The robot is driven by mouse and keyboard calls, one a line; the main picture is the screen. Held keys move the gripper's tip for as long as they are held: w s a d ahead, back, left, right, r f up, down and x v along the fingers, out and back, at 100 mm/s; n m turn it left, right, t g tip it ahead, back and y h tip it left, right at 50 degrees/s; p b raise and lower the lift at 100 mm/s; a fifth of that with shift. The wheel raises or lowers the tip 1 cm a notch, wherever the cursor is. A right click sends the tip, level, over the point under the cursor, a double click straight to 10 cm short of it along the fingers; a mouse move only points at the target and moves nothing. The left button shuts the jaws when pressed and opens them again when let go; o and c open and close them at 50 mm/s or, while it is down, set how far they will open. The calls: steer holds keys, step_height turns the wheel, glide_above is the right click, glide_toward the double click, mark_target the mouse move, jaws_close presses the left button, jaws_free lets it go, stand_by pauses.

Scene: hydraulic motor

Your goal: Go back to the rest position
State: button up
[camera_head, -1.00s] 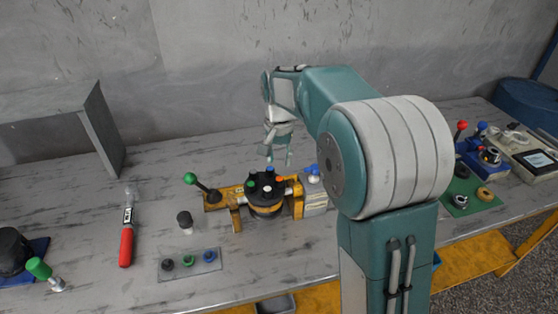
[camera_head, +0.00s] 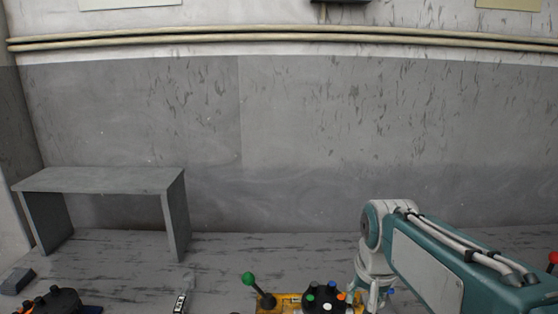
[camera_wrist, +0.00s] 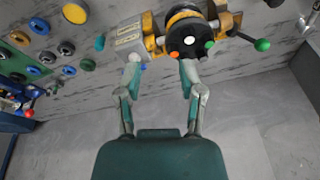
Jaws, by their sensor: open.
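My gripper (camera_wrist: 163,85) is open and empty in the wrist view, its two fingers apart. The hydraulic motor (camera_wrist: 188,32), a round black body with coloured caps on a yellow fixture (camera_wrist: 227,20), shows beyond the fingertips in that view. In the head view the motor (camera_head: 325,298) is at the bottom edge, partly cut off, with the green-knobbed lever (camera_head: 249,280) to its left. My gripper (camera_head: 372,296) hangs just right of the motor in the head view, its fingertips near the lower edge and hard to make out.
A grey shelf (camera_head: 100,181) stands on the table at the left, against the wall. A grey block (camera_head: 17,281) and a dark round part (camera_head: 47,303) lie near it.

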steer(key=s+f+n+t, duration=0.2)
steer(key=s+n, duration=0.1)
steer(key=s, duration=1.1)
steer(key=shift+t, duration=0.4)
